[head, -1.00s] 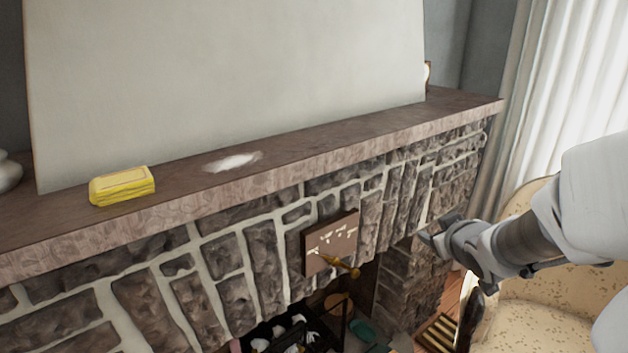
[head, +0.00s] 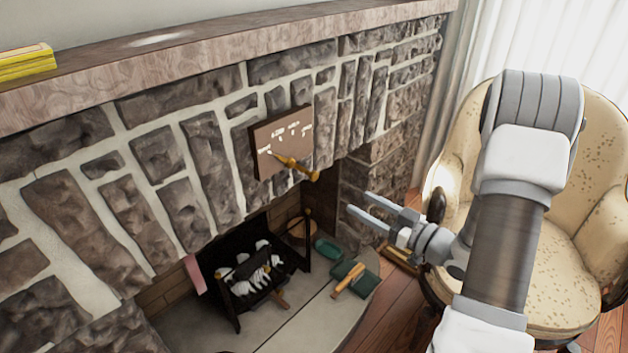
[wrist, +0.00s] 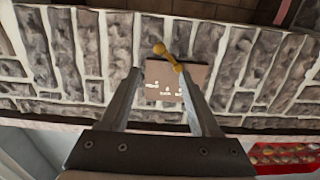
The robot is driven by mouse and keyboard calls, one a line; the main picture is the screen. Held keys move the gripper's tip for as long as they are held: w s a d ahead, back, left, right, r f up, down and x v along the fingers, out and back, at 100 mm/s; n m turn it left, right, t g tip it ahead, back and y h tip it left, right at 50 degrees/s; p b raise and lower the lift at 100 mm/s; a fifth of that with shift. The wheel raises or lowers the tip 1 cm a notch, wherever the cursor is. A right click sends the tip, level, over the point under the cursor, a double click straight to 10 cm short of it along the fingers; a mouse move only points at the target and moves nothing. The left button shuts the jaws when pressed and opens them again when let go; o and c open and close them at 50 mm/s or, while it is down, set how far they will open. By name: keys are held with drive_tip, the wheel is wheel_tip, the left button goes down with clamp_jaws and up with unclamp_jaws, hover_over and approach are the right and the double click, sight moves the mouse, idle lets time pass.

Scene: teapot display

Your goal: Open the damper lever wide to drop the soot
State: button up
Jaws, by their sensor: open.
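The damper lever (head: 297,167) is a brass handle on a square brown plate (head: 270,140) with white markings, fixed to the stone front above the firebox. In the head view it slants down to the right from the plate. My gripper (head: 367,202) is to the right of the lever and lower in the picture, open and empty, apart from it. In the wrist view the lever (wrist: 168,55) and plate (wrist: 165,85) appear between the two spread fingers of my gripper (wrist: 165,75), beyond them. I see no soot that I can make out.
A black grate (head: 250,280) with white-and-dark logs stands in the firebox. A green box (head: 355,279) and a teal dish (head: 328,249) lie on the hearth. A yellow block (head: 25,62) sits on the mantel (head: 220,38). A cream armchair (head: 570,240) stands right, behind my arm.

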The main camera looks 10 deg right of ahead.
sight(317, 176)
drive_tip(key=b+x, duration=0.3)
drive_tip(key=x, duration=1.3)
clamp_jaws()
drive_tip(key=shift+w+d+r, duration=0.1)
drive_tip(key=shift+d, duration=0.05)
idle(0.7)
